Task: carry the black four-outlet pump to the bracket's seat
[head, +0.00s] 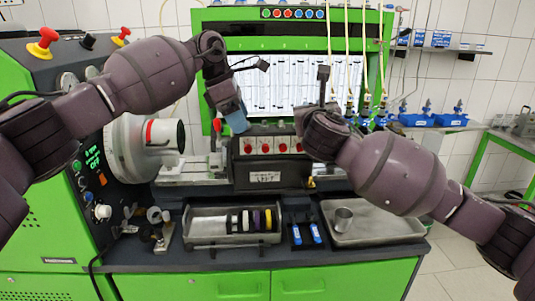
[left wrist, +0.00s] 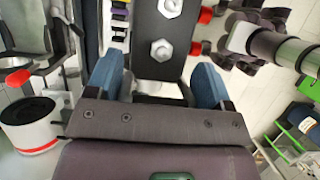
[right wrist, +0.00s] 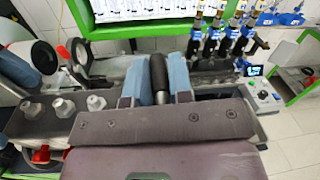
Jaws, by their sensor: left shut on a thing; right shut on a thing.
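The black four-outlet pump (head: 268,158) is a dark block with red plugs in white squares along its front and a white label below. It is upright at the bench, in front of a grey steel bed (head: 185,173). My left gripper (head: 235,118) is shut on its left end; the left wrist view shows the pump's black top (left wrist: 155,62) with hex nuts between blue fingers. My right gripper (right wrist: 160,78) is shut on a black round bar (right wrist: 158,72) at the pump's right end. My right fingertips are mostly hidden in the head view. I cannot clearly make out the bracket's seat.
A tray with several coloured rings (head: 197,231) and a tray with a metal cup (head: 395,228) lie on the front counter. Blue-labelled items (head: 305,234) stand between them. A large round white drum (head: 130,145) is at left. Hoses with brass fittings hang behind at right.

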